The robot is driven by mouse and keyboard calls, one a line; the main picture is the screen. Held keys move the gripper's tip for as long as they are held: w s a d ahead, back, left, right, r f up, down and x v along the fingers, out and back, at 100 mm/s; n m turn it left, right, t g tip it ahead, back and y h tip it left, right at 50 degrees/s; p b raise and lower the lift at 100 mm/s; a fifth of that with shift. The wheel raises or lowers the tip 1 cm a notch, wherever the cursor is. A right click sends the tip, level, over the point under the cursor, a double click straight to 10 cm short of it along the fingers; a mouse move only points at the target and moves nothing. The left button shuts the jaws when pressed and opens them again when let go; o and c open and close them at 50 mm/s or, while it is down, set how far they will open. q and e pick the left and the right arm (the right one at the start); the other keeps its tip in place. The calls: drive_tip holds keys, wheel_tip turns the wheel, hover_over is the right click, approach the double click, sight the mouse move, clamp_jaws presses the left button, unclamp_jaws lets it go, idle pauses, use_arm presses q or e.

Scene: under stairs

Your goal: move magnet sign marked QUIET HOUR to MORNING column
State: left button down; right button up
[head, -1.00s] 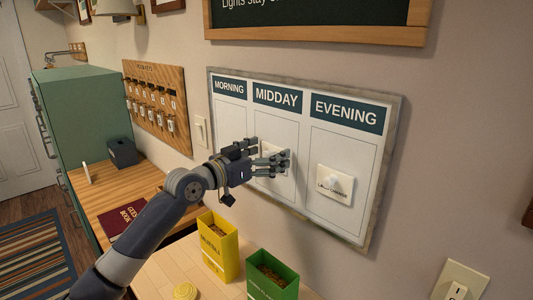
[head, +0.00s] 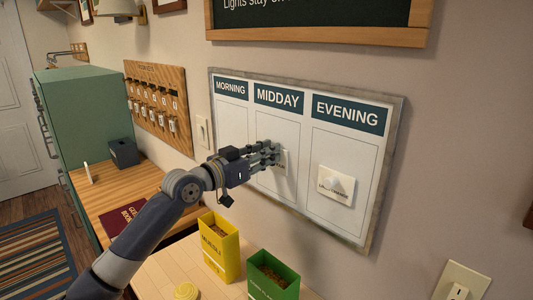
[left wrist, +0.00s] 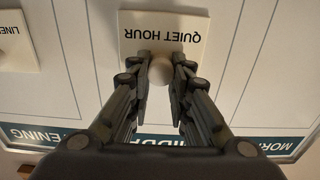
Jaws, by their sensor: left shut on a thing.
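The white QUIET HOUR magnet sign (left wrist: 190,26) is in the MIDDAY column of the wall board (head: 388,150). In the left wrist view it appears upside down, with its round white knob (left wrist: 160,72) between my fingers. My left gripper (head: 274,154) is shut on that knob; it also shows in the left wrist view (left wrist: 160,80). In the head view my fingers hide most of the sign. The MORNING column (head: 232,122) is at the board's left and holds no sign that I can see. My right gripper is out of view.
Another white sign (head: 328,190) with a knob is in the EVENING column. A yellow box (head: 216,256) and a green box (head: 262,285) stand below the board. A key rack (head: 170,92) and light switch (head: 202,133) are to its left.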

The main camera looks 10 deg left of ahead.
use_arm(q)
drive_tip(key=shift+s+f, duration=0.15)
drive_tip(key=shift+f, duration=0.25)
drive_tip(key=v, duration=0.4)
drive_tip(key=shift+a+r, duration=0.1)
drive_tip(key=shift+r, duration=0.15)
drive_tip(key=c, duration=2)
unclamp_jaws()
clamp_jaws()
